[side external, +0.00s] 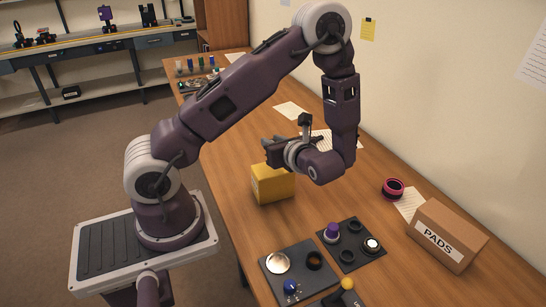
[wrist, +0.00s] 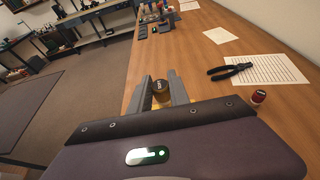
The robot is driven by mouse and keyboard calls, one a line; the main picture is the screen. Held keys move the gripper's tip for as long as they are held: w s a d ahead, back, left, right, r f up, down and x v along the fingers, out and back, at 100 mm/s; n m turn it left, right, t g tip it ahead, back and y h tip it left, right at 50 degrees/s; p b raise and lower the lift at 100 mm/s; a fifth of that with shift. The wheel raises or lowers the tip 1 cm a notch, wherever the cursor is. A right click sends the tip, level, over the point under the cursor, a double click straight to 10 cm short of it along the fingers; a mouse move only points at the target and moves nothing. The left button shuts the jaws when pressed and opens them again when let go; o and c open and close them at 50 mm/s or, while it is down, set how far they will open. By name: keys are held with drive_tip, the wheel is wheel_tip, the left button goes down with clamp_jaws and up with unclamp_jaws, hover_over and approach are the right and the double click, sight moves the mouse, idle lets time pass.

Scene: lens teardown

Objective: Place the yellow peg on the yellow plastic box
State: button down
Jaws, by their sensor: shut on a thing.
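The yellow plastic box (side external: 272,184) stands on the wooden table below my gripper in the side external view. A strip of yellow beside the fingers in the wrist view (wrist: 180,97) looks like part of it. My gripper (side external: 268,145) is level, pointing left, above the box. The peg is not clear in the side external view.
A yellow ball-topped piece (side external: 347,284) is at the bottom edge. Pliers (wrist: 230,70) lie on paper; small bottles stand at the far end.

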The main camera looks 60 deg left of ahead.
drive_tip(key=shift+f, duration=1.9)
drive_tip(key=shift+f, duration=0.1)
drive_tip(key=c, duration=1.2)
unclamp_jaws()
drive_tip(key=shift+c, duration=0.2)
